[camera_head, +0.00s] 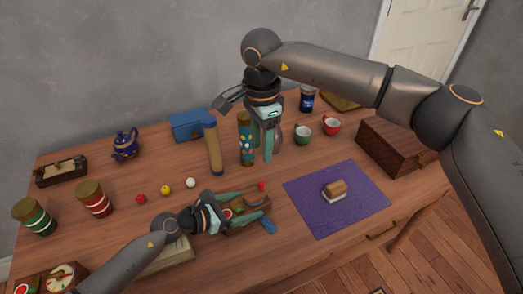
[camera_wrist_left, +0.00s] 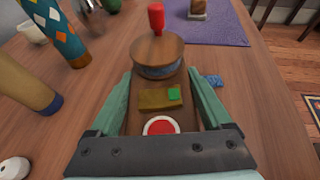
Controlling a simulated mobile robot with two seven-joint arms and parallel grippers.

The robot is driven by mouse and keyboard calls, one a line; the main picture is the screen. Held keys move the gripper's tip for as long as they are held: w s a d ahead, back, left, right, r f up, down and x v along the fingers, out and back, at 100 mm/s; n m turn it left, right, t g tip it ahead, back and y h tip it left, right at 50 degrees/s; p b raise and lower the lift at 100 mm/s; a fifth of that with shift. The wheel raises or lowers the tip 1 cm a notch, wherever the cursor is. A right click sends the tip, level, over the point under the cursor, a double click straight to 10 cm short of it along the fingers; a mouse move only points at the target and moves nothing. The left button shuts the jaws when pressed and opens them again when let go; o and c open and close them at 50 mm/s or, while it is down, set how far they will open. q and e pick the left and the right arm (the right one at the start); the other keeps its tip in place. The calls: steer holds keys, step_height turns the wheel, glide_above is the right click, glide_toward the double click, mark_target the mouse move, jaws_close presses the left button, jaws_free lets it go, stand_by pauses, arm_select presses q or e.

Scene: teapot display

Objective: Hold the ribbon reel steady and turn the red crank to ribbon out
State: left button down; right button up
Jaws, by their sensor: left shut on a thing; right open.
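The ribbon reel is a wooden block with a round wooden top (camera_wrist_left: 158,50), a blue band under it, and an upright red crank (camera_wrist_left: 156,16). Its base carries a green square and a red-and-white disc (camera_wrist_left: 160,126). In the head view the red crank (camera_head: 262,186) shows at the far end of the reel (camera_head: 257,203). My left gripper (camera_head: 249,204) is shut on the reel base, one finger along each side, as the left wrist view (camera_wrist_left: 162,95) shows. My right gripper (camera_head: 262,155) is open, fingers pointing down, behind the reel and beside a patterned cylinder; it is away from the crank.
The patterned cylinder (camera_head: 246,157) and a tan cylinder (camera_head: 213,150) stand behind the reel. A purple mat (camera_head: 310,210) with a brush-like block (camera_head: 335,190) lies to the right. A small blue piece (camera_head: 268,226) lies beside the reel.

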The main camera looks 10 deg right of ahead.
arm_select(q)
jaws_free()
